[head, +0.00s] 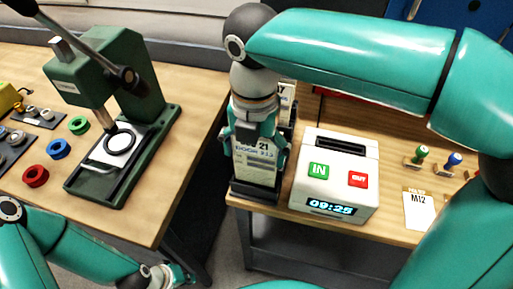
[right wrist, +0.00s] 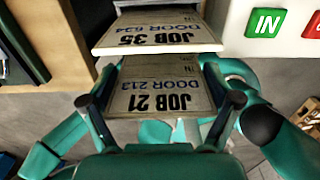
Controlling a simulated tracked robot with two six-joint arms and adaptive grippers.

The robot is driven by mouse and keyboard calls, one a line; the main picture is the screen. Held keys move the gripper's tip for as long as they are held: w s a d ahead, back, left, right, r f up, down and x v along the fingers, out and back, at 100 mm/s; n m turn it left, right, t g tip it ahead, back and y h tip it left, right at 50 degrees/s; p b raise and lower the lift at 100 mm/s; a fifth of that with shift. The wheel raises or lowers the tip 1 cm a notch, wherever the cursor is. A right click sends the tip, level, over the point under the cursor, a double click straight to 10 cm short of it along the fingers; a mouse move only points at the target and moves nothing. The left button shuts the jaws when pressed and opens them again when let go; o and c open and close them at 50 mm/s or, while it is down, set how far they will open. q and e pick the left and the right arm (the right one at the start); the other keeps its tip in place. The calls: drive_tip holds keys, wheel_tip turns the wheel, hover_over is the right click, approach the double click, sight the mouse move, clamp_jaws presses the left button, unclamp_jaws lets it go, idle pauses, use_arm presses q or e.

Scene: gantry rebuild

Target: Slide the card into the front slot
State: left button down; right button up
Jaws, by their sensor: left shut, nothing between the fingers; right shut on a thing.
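The card, a beige one printed JOB 21 DOOR 213 (head: 254,170), is upright in front of a dark rack (head: 257,194) left of the time clock. My right gripper (head: 255,138) is shut on its upper part from above. In the right wrist view the card (right wrist: 165,92) sits between the fingertips. Another card, JOB 35 DOOR 634 (right wrist: 155,33), stands beyond it, apart. I cannot tell whether the held card's lower edge is inside the front slot; the slot itself is hidden. My left gripper (head: 178,277) is shut and empty at the bottom of the head view.
The white time clock (head: 328,191) with IN and OUT buttons stands close right of the rack. Stamps (head: 420,152) and an M12 card (head: 419,209) lie further right. A green press (head: 120,75) and coloured rings (head: 58,149) occupy the left table. A gap separates the tables.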

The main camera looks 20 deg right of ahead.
drive_tip(key=shift+f+b, duration=0.5)
drive_tip(key=shift+f, duration=0.2)
drive_tip(key=shift+f+b, duration=0.5)
drive_tip(key=shift+f, duration=0.35)
drive_tip(key=o, duration=1)
wheel_tip(320, 180, up, 11)
drive_tip(key=shift+f, duration=0.1)
drive_tip(key=shift+r, duration=0.55)
